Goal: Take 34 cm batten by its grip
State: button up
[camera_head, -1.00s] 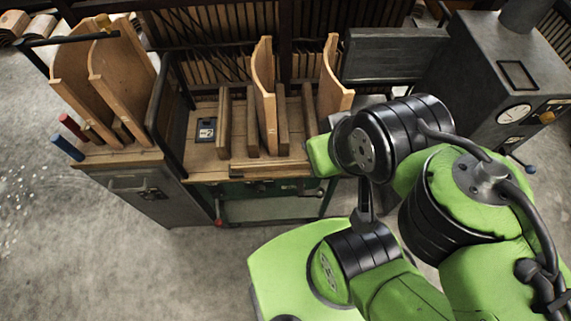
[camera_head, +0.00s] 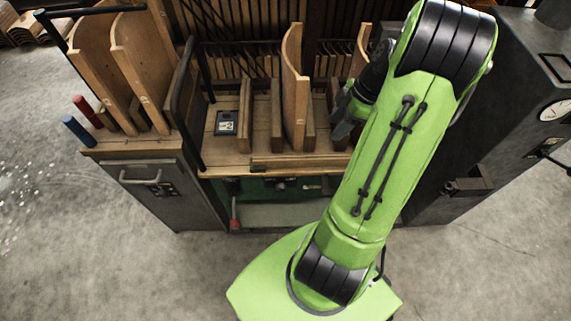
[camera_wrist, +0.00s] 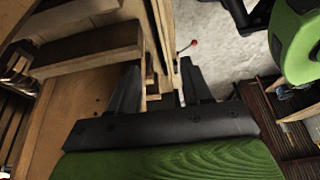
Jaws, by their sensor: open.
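Several wooden battens stand on edge on the wooden bench top in the head view, including one at the left (camera_head: 245,116) and one beside it (camera_head: 277,116). A thin batten (camera_head: 300,163) lies along the bench's front edge. I cannot tell which is the 34 cm one, and no grip can be made out. My gripper (camera_head: 345,118) is at the right part of the rack, partly hidden by my arm. In the wrist view my gripper (camera_wrist: 162,82) is open, with narrow wooden edges (camera_wrist: 154,80) showing between and beyond its fingers. Whether it touches them is unclear.
A tall curved board (camera_head: 295,90) stands between the battens. Two more boards (camera_head: 140,70) stand in the left rack beside a black rail (camera_head: 182,100). A small dark device (camera_head: 226,123) lies on the bench. A grey cabinet with a dial (camera_head: 530,90) stands at right.

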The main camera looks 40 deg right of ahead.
jog(key=b, duration=0.3)
send_near(311, 157)
jog(key=x, duration=0.4)
jog(key=shift+w+d+f, duration=0.15)
jog(key=shift+f, duration=0.25)
jog(key=b+x, duration=0.1)
jog(key=x, duration=0.2)
jog(key=b+x, duration=0.1)
jog(key=x, duration=0.1)
jog(key=shift+a+f+b, duration=0.2)
jog(key=shift+a+b, duration=0.15)
jog(key=shift+r, duration=0.1)
grip_shut()
